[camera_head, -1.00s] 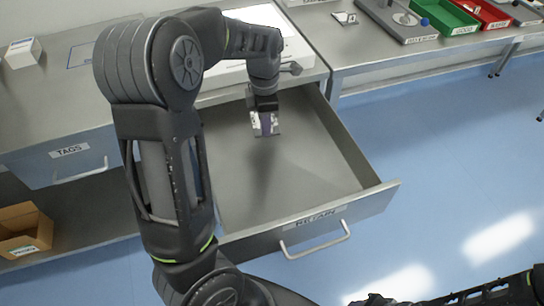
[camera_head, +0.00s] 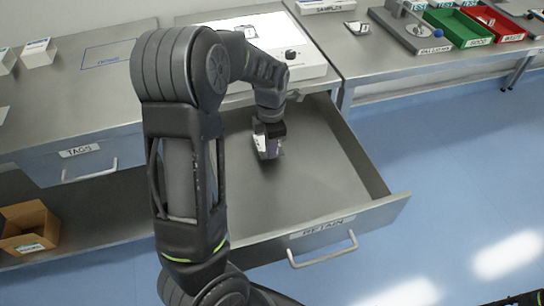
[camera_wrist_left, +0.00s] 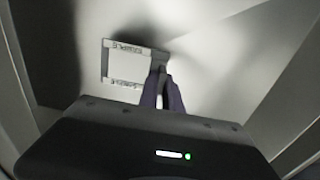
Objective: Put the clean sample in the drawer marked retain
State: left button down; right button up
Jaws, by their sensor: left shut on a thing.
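The drawer marked RETAIN (camera_head: 345,215) is pulled open below the bench, and its grey floor is mostly bare. My left gripper (camera_head: 269,146) reaches down inside it, near its back part. It is shut on the sample (camera_head: 261,142), a small white flat piece. In the left wrist view the sample (camera_wrist_left: 127,62) shows as a white square with dark print along two edges, beside the purple fingertips (camera_wrist_left: 164,88). I cannot tell whether the sample touches the drawer floor. My right gripper is out of view.
A closed drawer marked TAGS (camera_head: 80,151) is at the left. A cardboard box (camera_head: 28,228) sits on the shelf below. A white device (camera_head: 310,62) stands on the bench above the open drawer. Green (camera_head: 458,28) and red (camera_head: 497,22) bins stand at the far right.

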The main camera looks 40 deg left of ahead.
pick_arm(q)
jog(key=shift+f, duration=0.2)
jog(key=shift+f, duration=1.75)
jog(key=shift+f, duration=0.2)
jog(key=c, duration=1.5)
grip_release()
jog(key=shift+c, duration=0.2)
jog(key=shift+r, duration=0.15)
notch_tip(320, 180, up, 12)
jog(key=shift+r, duration=0.1)
